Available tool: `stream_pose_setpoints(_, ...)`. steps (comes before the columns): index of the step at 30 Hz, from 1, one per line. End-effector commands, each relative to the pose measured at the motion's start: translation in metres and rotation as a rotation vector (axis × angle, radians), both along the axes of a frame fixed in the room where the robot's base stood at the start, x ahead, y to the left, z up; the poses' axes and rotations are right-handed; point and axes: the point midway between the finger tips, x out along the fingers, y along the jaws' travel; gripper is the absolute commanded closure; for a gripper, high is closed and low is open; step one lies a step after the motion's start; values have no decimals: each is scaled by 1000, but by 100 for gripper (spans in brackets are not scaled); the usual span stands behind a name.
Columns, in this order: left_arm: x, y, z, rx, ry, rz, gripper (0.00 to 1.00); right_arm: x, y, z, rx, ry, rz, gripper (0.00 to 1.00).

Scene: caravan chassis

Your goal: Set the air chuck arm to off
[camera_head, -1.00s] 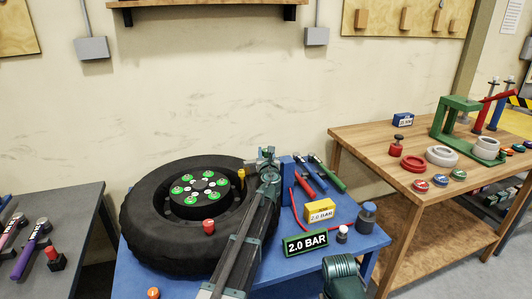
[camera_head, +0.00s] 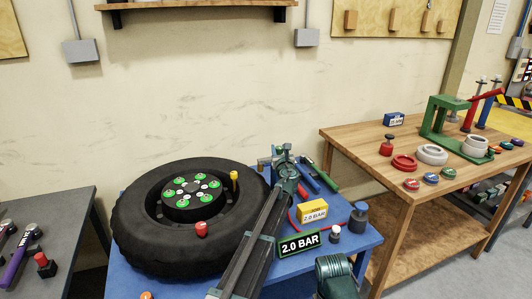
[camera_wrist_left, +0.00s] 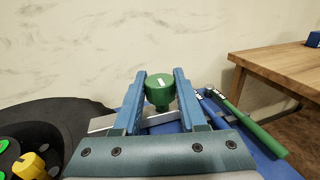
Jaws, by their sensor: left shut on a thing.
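My left gripper (camera_head: 283,152) reaches over the back of the blue bench, just right of the tyre. In the left wrist view its two blue fingers (camera_wrist_left: 156,100) are closed around a green knob (camera_wrist_left: 160,86), one on each side. The knob appears to be the handle of the air chuck arm. A pale flat metal bar (camera_wrist_left: 104,123) shows low behind the fingers; I cannot tell whether it joins the knob. In the head view the gripper hides the knob and most of the arm's mount.
The tyre (camera_head: 135,222) with its green-nutted hub fills the bench's left side. A yellow gauge box (camera_head: 312,212), a "2.0 BAR" sign (camera_head: 299,244) and a red hose stand right of my arm.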

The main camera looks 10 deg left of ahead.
Motion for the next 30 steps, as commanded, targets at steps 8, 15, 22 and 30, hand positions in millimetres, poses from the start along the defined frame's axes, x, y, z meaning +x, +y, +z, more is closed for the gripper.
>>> stream_pose_setpoints(8,6,-10,0,1,0,-3,100,0,0,0,0,0,0,100)
stream_pose_setpoints(15,7,-10,0,0,0,-5,41,0,0,0,0,0,0,100)
stream_pose_setpoints(22,6,-9,0,0,0,-2,29,0,0,0,0,0,0,100)
stream_pose_setpoints(30,0,-10,0,0,0,0,29,0,0,0,0,0,0,100)
